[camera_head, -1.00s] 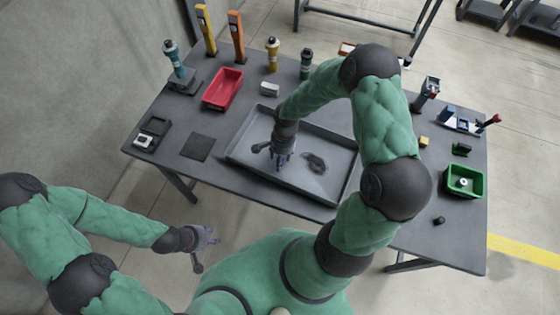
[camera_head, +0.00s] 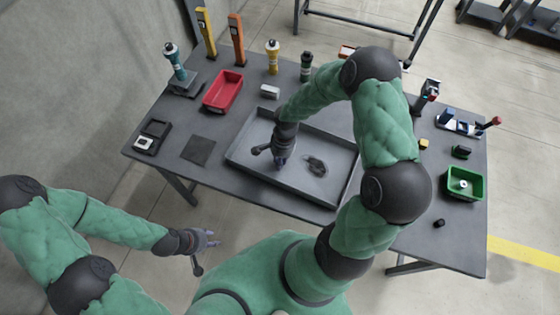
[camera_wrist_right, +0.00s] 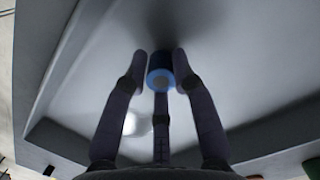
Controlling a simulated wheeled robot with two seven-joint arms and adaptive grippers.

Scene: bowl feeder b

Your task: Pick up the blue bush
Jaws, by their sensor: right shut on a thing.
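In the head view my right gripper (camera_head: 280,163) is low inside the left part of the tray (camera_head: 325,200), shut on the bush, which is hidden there. I cannot tell whether the bush touches the tray floor. My left gripper (camera_head: 213,241) hangs in front of the table, away from the tray, with its fingers apart and nothing between them.
A red bin (camera_head: 222,92) stands behind the tray to the left, and a green bin (camera_head: 463,183) is at the right. Bottle-like tools and small parts line the back. A dark square pad (camera_head: 198,149) lies left of the tray. A dark patch shows on the tray floor.

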